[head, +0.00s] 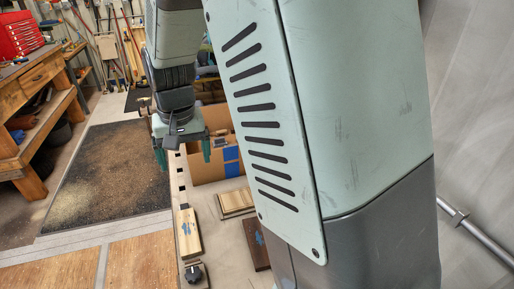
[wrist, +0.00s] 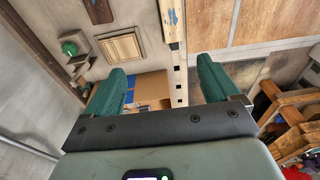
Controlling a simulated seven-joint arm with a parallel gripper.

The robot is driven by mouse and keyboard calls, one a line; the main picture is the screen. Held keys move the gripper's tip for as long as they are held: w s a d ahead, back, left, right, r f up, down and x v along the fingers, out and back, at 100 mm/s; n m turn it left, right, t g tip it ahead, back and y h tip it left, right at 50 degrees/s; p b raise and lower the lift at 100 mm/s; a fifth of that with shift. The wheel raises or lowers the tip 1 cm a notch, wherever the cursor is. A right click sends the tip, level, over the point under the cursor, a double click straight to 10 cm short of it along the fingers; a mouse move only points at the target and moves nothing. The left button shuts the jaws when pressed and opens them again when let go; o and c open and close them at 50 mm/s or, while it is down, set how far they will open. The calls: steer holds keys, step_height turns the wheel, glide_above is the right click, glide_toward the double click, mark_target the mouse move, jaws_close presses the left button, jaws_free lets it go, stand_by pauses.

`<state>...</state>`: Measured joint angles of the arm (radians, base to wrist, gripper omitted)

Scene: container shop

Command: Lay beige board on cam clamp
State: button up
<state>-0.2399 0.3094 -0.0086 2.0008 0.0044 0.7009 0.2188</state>
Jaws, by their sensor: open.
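A long beige board (head: 188,233) with a blue mark lies on the bench below my gripper in the head view. It also shows at the top edge of the wrist view (wrist: 173,22), where its far end is cut off. A dark round knob on a small block (head: 194,273), perhaps the cam clamp, sits just past the board's near end. My gripper (head: 184,163) hangs above the bench, open and empty, apart from the board. Its two green fingers stand wide apart in the wrist view (wrist: 162,70).
A cardboard box (head: 203,172) with blue tape stands below and beside my gripper. A light framed wooden panel (head: 235,202) and a dark brown board (head: 255,243) lie right of the beige board. A green knobbed piece (wrist: 68,47) shows in the wrist view. My arm hides much of the bench.

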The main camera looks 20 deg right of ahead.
steer(key=s+d+r+t, duration=0.1)
steer(key=s+d+r, duration=0.2)
steer(key=s+r, duration=0.3)
steer(key=s+d+r+t, duration=0.1)
steer(key=s+d+r, duration=0.3)
steer(key=s+r, duration=0.25)
steer(key=s+d+r+t, duration=0.2)
steer(key=s, duration=0.8)
steer(key=shift+d+r, duration=0.2)
steer(key=shift+d, duration=0.15)
